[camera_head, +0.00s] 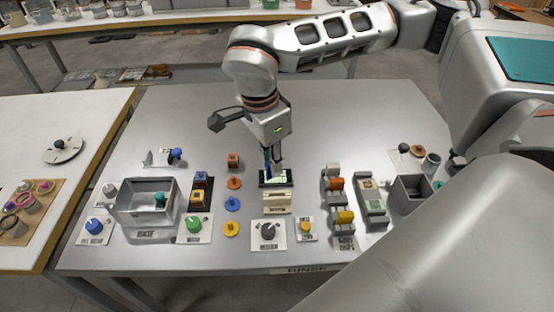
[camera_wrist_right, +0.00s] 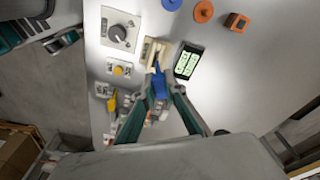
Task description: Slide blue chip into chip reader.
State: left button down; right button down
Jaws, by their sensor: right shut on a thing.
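My right gripper (camera_head: 272,165) points down over the middle of the table and is shut on the blue chip (camera_wrist_right: 160,84). In the right wrist view, the chip sits between the fingertips (camera_wrist_right: 163,91), at the near end of a beige block (camera_wrist_right: 152,53) that looks like the chip reader. In that view the chip overlaps the block's end; I cannot tell whether they touch. In the head view the beige block (camera_head: 277,203) stands just in front of a black panel with a lit green screen (camera_head: 275,178). My left gripper is not in view.
A dial plate (camera_head: 268,236) and a yellow-button plate (camera_head: 306,228) lie in front. Orange, blue and yellow discs (camera_head: 232,204) lie to the left, beside a grey basin (camera_head: 120,202). Colored blocks on holders (camera_head: 335,205) and a grey bin (camera_head: 408,193) stand right. The table's back is clear.

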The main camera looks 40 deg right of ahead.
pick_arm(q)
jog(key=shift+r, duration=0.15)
pick_arm(e)
jog(key=m, duration=0.4)
jog(key=s+r+m, duration=0.1)
jog(key=m, duration=0.1)
jog(key=shift+d+g, duration=0.25)
jog(key=shift+g, duration=0.15)
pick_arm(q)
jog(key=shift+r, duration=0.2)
